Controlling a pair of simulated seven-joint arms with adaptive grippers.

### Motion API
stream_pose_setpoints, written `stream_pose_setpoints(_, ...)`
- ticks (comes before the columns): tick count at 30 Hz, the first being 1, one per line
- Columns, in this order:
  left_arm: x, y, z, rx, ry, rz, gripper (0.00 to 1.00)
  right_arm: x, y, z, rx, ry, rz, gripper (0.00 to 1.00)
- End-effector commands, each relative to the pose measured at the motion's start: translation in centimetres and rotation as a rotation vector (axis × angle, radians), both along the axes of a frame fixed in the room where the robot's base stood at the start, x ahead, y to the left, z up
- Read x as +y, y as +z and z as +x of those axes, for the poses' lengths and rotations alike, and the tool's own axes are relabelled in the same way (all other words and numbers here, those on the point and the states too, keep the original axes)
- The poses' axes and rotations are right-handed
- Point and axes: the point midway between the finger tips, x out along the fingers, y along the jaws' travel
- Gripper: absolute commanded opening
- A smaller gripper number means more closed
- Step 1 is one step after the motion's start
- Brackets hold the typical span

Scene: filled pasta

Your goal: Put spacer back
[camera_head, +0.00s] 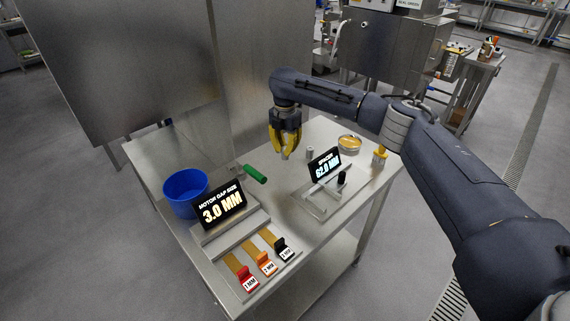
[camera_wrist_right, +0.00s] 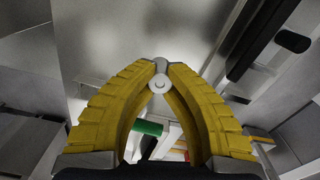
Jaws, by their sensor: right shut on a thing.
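My right gripper (camera_head: 285,150) is held above the table's back half, fingers pointing down. Its yellow fingers are closed on a small grey spacer (camera_wrist_right: 159,84), which shows between the fingertips in the right wrist view. A lit black display (camera_head: 324,165) reading 62.0 MM stands to the right of the gripper, on a grey metal fixture (camera_head: 316,205). A black cylindrical piece (camera_head: 342,178) is at that fixture. Another short grey cylinder (camera_head: 310,152) stands behind the display. My left gripper is in neither view.
A blue bucket (camera_head: 184,207) stands at the table's left. A second display (camera_head: 222,206) reads 3.0 MM, with red, orange and black gauges (camera_head: 266,263) before it. A green cylinder (camera_head: 255,173) lies mid-table. A round tin (camera_head: 349,143) and a yellow-topped item (camera_head: 380,153) are at the right.

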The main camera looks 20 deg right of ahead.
Motion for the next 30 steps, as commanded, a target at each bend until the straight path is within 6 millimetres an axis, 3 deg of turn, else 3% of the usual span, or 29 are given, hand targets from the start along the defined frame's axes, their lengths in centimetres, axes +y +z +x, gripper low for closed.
stream_pose_setpoints(4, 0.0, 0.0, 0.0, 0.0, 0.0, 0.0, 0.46, 0.0, -1.7, 0.0, 0.0, 0.001, 0.0, 0.0)
stream_pose_setpoints(14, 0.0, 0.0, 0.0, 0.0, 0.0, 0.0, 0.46, 0.1, -3.1, 0.0, 0.001, 0.001, 0.0, 0.0)
stream_pose_setpoints(22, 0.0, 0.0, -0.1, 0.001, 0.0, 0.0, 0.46, 0.1, -6.3, 0.0, 0.001, 0.001, -0.001, 0.0)
stream_pose_setpoints(30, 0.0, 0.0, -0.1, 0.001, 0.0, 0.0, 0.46, 0.0, -6.7, 0.0, -0.001, 0.001, 0.001, 0.0)
